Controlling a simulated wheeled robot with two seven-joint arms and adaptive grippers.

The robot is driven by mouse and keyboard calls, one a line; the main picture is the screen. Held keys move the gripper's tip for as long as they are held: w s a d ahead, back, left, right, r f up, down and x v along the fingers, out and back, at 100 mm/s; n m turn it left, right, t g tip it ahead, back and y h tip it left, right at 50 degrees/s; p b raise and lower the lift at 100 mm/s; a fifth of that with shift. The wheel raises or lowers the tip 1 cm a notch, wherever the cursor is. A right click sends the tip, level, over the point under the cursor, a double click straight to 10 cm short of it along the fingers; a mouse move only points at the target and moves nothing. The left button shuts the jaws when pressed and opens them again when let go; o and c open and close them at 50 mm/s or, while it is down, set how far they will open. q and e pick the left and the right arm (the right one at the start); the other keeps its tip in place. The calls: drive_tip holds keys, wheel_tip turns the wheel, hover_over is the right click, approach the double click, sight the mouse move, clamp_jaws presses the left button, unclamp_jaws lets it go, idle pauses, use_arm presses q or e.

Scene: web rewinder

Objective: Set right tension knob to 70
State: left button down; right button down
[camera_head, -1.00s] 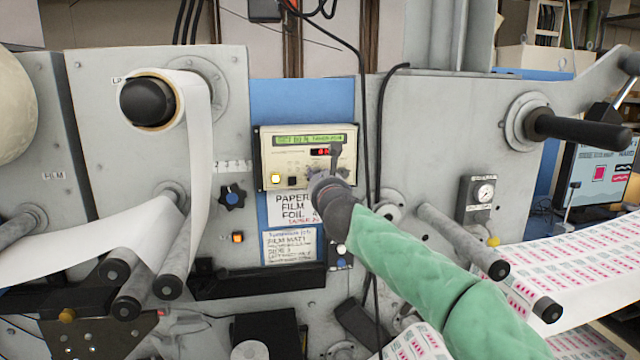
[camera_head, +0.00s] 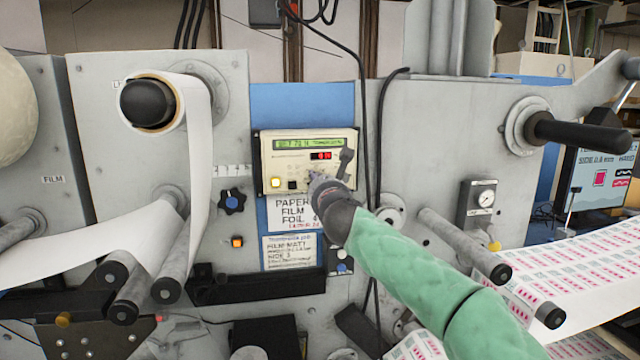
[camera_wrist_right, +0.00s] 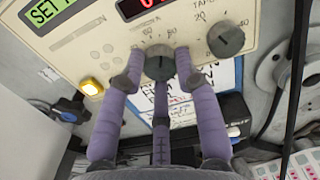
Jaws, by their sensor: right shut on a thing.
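The cream control panel (camera_head: 268,160) on the machine face has a green text display (camera_head: 310,144) and a red number display (camera_head: 320,156). The green text seems to begin with "SET", and its number is too blurred to read surely. In the right wrist view, a dark round knob (camera_wrist_right: 159,62) on the panel sits between the purple fingers of my right gripper (camera_wrist_right: 161,80), which is shut on it. Numbers such as 60 and 80 are printed around it. A second dark knob (camera_wrist_right: 226,40) stands free to its right, near 20 and 40. My right gripper (camera_head: 320,182) hides the gripped knob in the head view.
A lit yellow button (camera_head: 275,182) is at the panel's lower left. A blue star knob (camera_head: 232,199) and an orange button (camera_head: 237,241) sit left of the paper labels. A black cable (camera_head: 363,110) hangs close by the panel's right edge. Rollers (camera_head: 465,245) stick out at right.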

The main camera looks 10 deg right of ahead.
drive_tip(key=c, duration=1)
unclamp_jaws()
drive_tip(key=shift+r, duration=0.25)
drive_tip(key=shift+o, duration=0.5)
drive_tip(key=shift+f, duration=0.15)
drive_tip(key=s, duration=1.2)
